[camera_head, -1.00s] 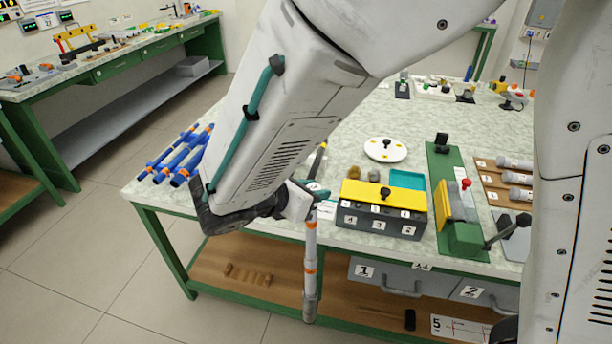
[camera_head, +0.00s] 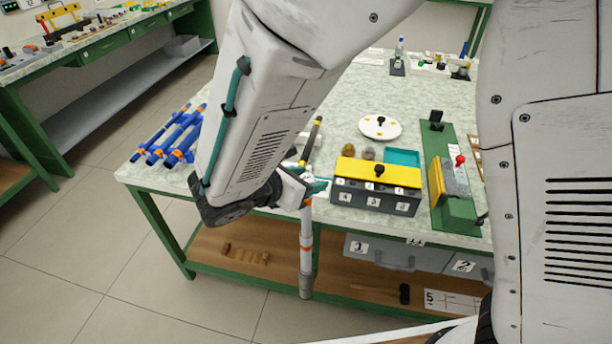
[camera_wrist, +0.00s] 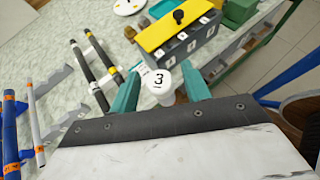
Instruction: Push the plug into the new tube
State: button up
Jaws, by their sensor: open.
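My gripper (camera_wrist: 159,92) is open, its two teal fingers either side of a white round end piece marked 3 (camera_wrist: 159,80). I cannot tell whether they touch it. In the head view my gripper (camera_head: 312,190) is at the table's front edge, partly hidden by my arm. A white tube (camera_head: 306,228) with orange bands and a grey lower end hangs upright below it, in front of the table. Whether the piece marked 3 is this tube's top or a plug in it, I cannot tell. I cannot pick out a separate plug.
A dark box with a yellow lid (camera_head: 378,173) stands right of my gripper. Blue tubes (camera_head: 172,140) lie at the table's left end. Dark rods (camera_wrist: 97,70) lie beside my fingers. A white disc (camera_head: 380,127) and a green fixture (camera_head: 455,212) are further right.

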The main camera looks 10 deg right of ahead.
jog(key=v, duration=1.2)
jog(key=s+d+r+m+g+y, duration=0.1)
jog(key=d+r+m+g, duration=0.25)
jog(key=d+m, duration=0.45)
jog(key=s+d+r+m+g+y, duration=0.1)
jog(key=d+r+m+g+y, duration=0.25)
jog(key=d, duration=0.95)
jog(key=s+d+r+m+y, duration=0.1)
jog(key=s+d+m+y, duration=0.4)
jog(key=m, duration=0.9)
jog(key=shift+s+d+r+t, duration=0.35)
jog(key=shift+s+d, duration=1.15)
jog(key=shift+s, duration=1.4)
jog(key=shift+f, duration=0.1)
